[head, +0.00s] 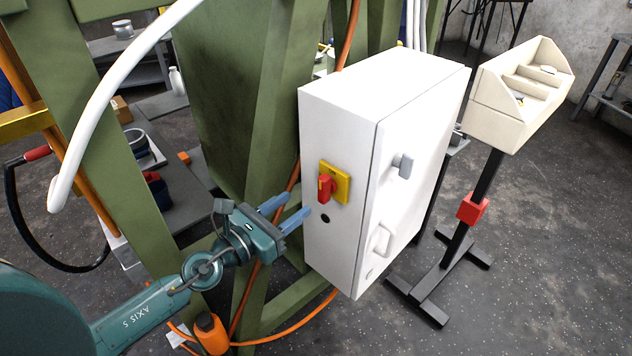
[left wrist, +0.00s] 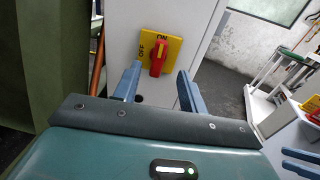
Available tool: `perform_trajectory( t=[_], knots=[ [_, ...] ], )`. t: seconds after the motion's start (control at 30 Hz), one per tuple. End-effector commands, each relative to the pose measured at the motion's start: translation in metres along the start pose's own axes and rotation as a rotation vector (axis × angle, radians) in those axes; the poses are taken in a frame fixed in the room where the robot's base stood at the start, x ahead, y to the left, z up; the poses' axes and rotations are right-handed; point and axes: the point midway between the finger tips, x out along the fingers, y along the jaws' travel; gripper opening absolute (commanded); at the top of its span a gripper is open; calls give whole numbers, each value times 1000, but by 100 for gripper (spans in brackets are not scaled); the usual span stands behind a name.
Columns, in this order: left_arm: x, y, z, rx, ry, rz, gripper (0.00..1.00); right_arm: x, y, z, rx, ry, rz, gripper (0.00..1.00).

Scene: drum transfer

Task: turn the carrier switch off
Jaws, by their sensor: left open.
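The carrier switch is a red rotary handle (head: 326,187) on a yellow plate (head: 341,181), on the narrow side of a white cabinet (head: 339,115). In the left wrist view the red handle (left wrist: 157,58) stands roughly upright on its yellow plate (left wrist: 172,47), which carries lettering. My left gripper (head: 290,210) is open, with blue fingers pointing at the cabinet side, a little left of and below the switch. In the left wrist view the handle appears beyond and between the fingertips (left wrist: 160,80), apart from them. My right gripper cannot be made out in the head view.
A dark round hole (head: 325,218) sits below the switch. The cabinet door has a grey latch (head: 403,165) and a white handle (head: 379,241). Green frame beams (head: 130,150) stand left of and behind the cabinet. A cream console (head: 522,92) on a black stand is at right.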

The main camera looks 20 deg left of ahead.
Motion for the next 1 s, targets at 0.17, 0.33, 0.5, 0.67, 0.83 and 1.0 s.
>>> perform_trajectory(
  t=[0.17,0.33,0.5,0.67,0.83,1.0],
  knots=[
    [38,1,2,-2,-3,2,42,-1,5,3,7,-26,15,36],
    [62,0,0,-2,-1,2,42,0,9,3,15,-28,27,36],
    [73,0,0,-2,0,1,42,0,9,3,16,-29,27,36],
    [75,0,0,-2,0,0,42,0,8,4,16,-30,27,36],
    [74,0,-1,-2,0,1,39,0,8,4,15,-30,26,36],
    [74,0,0,-2,0,1,25,0,8,4,13,-30,24,36]
  ],
)
